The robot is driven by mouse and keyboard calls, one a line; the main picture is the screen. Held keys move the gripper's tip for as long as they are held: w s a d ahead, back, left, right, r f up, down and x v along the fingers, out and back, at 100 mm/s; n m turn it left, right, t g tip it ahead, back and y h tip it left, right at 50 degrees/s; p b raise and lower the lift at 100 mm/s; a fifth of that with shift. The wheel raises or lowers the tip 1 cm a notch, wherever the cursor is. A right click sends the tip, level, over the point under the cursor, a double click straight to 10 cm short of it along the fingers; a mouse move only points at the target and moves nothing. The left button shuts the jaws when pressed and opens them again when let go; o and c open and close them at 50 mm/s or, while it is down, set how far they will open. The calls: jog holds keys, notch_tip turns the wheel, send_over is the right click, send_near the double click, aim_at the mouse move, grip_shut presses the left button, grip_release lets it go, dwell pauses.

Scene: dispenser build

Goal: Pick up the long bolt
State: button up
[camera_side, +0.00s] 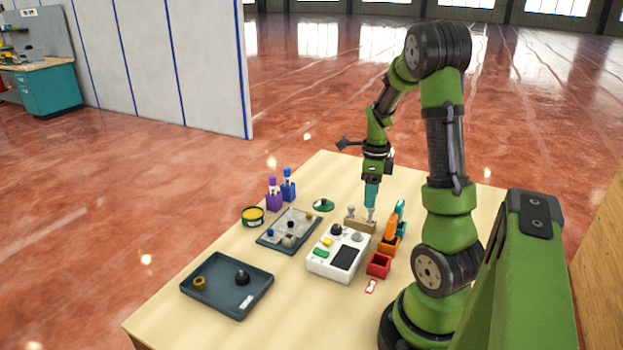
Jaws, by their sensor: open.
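A tan wooden block (363,227) stands on the table behind the white box, with small grey bolt-like pieces upright in it. One grey piece (350,211) stands at its left end. Another grey piece (371,214) stands at its right, directly below my gripper. Which one is the long bolt is too small to tell. My gripper (370,205) points straight down over the right part of the block, with its teal end close above that right piece. It is open. Whether its fingers are around the piece or only above it cannot be told.
A white box (323,265) with knobs stands in front of the block. Orange and teal tools (394,228) and a red bin (378,266) are close on the right. Left are a grey tray (265,239), a dark tray (214,302) and purple and blue bottles (274,198).

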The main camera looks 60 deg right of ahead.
aim_at(370, 219)
jog(key=f, duration=0.5)
jog(key=shift+s+f, duration=0.2)
jog(key=shift+f, duration=0.2)
grip_shut()
